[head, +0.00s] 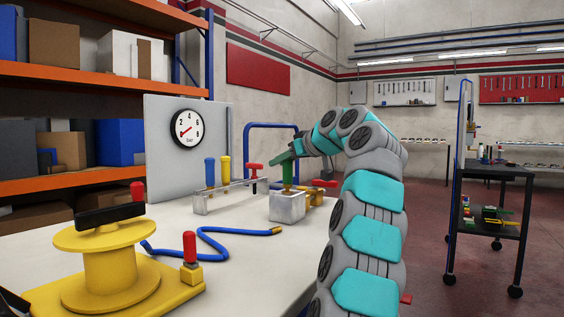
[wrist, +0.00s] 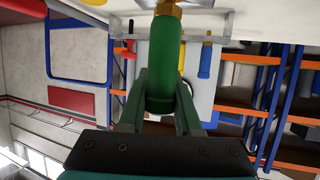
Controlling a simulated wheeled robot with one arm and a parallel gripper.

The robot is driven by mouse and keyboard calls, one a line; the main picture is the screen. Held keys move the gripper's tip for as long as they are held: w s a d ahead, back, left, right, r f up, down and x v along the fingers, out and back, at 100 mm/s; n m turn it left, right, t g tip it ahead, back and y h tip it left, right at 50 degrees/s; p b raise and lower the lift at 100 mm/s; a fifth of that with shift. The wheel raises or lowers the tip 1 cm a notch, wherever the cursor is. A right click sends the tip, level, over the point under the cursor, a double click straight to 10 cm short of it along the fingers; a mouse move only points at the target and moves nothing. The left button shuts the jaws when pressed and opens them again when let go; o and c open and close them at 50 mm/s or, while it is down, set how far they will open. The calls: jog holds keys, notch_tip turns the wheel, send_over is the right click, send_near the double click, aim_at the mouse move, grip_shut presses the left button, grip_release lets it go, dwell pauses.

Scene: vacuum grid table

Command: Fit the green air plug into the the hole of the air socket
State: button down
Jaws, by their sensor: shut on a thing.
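The green air plug (head: 287,172) stands upright in my gripper (head: 286,158), above the grey metal block of the air socket (head: 287,207). In the wrist view, my gripper (wrist: 161,76) is shut on the green plug (wrist: 165,52), one finger on each side of its body. The plug's brass end (wrist: 168,8) points at a grey metal surface at the top edge of the wrist view. The plug's lower end is at the top of the block. I cannot tell whether it is inside the hole, since the hole is hidden.
A brass valve (head: 317,190) is close on the block's right. A yellow reel (head: 108,262) and blue hose (head: 215,240) lie nearer.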

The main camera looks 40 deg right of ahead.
jog(key=shift+f+b, duration=0.5)
jog(key=shift+f, duration=0.15)
jog(key=c, duration=0.5)
grip_release()
jog(key=shift+v, duration=3.9)
